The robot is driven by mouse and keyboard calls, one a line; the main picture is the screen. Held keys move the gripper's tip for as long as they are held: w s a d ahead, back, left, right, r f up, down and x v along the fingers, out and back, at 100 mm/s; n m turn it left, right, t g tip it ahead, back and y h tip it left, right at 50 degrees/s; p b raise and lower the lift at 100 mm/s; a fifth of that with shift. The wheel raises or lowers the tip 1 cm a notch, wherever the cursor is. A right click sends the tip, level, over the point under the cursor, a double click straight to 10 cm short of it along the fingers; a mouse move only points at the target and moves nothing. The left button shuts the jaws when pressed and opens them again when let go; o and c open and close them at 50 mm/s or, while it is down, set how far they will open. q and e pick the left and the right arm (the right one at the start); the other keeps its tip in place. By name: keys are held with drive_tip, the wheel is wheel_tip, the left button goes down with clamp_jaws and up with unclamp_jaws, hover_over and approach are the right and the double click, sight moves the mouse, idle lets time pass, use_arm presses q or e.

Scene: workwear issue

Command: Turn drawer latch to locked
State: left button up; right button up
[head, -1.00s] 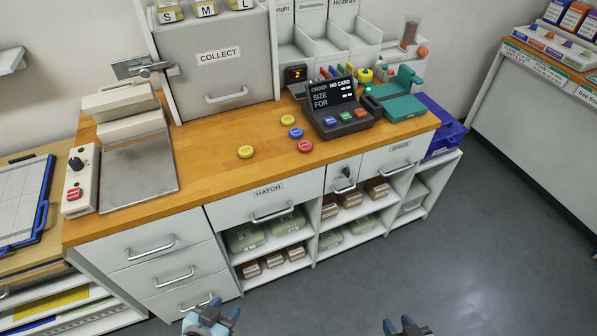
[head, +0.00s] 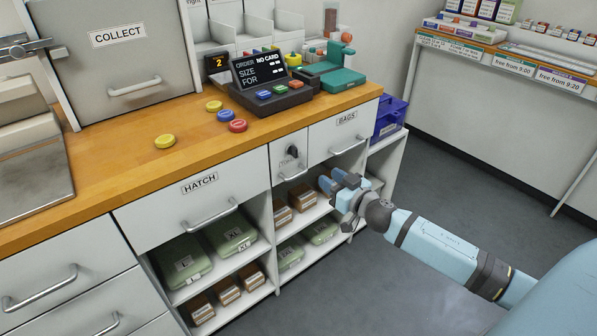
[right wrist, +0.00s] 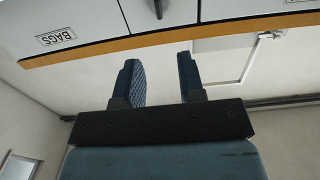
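The drawer latch (head: 292,151) is a small dark knob on the front of a narrow white drawer (head: 281,165), between the HATCH and BAGS drawers. Its exact setting is too small to read. My right gripper (head: 338,183) is in front of the cabinet, below and to the right of the latch, apart from it. In the right wrist view its two fingers (right wrist: 160,70) are apart with nothing between them. That view is upside down; a dark piece at its top edge, likely the latch (right wrist: 158,9), is partly cut off. My left gripper is out of view.
The narrow drawer's bar handle (head: 293,174) juts out below the latch. The BAGS drawer (head: 340,133) is just right, the HATCH drawer (head: 190,205) left. Open shelves with packs lie below. The wooden counter (head: 190,140) overhangs the drawer fronts. The floor to the right is clear.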

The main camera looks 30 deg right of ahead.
sight(297, 152)
drive_tip(key=w, duration=0.9)
drive_tip(key=w+b, duration=0.1)
drive_tip(key=w, duration=0.4)
drive_tip(key=shift+a+r, duration=0.1)
drive_tip(key=shift+a, duration=0.3)
clamp_jaws()
